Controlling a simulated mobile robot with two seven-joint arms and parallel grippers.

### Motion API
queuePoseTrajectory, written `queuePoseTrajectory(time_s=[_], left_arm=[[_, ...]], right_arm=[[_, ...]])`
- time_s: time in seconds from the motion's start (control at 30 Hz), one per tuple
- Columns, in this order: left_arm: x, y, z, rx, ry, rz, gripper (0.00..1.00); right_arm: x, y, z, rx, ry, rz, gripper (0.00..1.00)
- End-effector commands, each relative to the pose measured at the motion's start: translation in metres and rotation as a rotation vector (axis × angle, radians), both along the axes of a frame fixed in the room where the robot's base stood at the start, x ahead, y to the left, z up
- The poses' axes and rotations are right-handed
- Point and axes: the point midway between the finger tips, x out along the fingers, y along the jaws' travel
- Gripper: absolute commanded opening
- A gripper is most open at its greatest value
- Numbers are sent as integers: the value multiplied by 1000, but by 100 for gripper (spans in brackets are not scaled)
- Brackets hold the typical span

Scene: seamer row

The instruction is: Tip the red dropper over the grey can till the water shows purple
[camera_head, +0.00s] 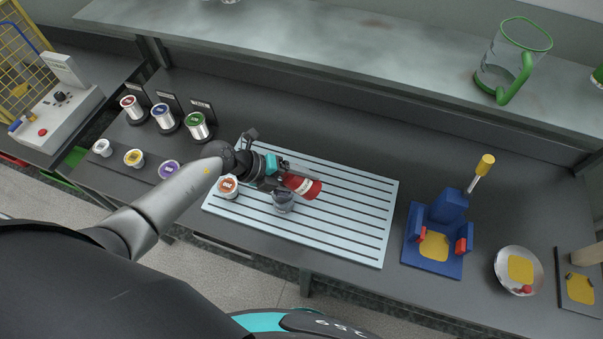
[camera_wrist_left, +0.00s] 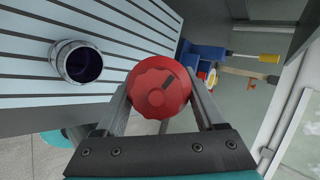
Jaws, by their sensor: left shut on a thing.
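The red dropper (camera_head: 306,187), with a pale label band, is held in my left gripper (camera_head: 282,181) above the slatted tray; it looks tilted well over. In the left wrist view its round ribbed red end (camera_wrist_left: 160,88) sits between the two fingers (camera_wrist_left: 163,100). The grey can (camera_head: 283,203) stands open on the tray, just below and beside the gripper. In the left wrist view the can (camera_wrist_left: 58,62) is left of the dropper, apart from it in the picture, and its inside looks dark bluish-purple. No falling drop shows. My right gripper is out of view.
The pale slatted tray (camera_head: 345,220) also bears an orange-labelled tin (camera_head: 228,188) close to my left gripper. Several labelled tins stand at the left. A blue fixture (camera_head: 437,228) and a metal dish (camera_head: 517,252) lie right. A glass mug (camera_head: 512,60) stands on the shelf.

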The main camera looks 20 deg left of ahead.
Motion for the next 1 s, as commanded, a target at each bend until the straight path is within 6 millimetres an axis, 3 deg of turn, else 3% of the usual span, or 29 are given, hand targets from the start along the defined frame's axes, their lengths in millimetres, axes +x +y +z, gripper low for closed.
queuePoseTrajectory(time_s=[0.03, 0.2, 0.63, 1.0], left_arm=[[0, 1, 7, 22, 1, -1, 8], [1, 5, 13, 99, -4, 0, 8], [1, 14, 24, 334, -13, -3, 8], [1, 18, 28, 396, -14, 1, 8]], right_arm=[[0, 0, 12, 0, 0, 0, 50], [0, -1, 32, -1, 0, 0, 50], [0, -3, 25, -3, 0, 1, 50], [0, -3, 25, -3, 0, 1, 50]])
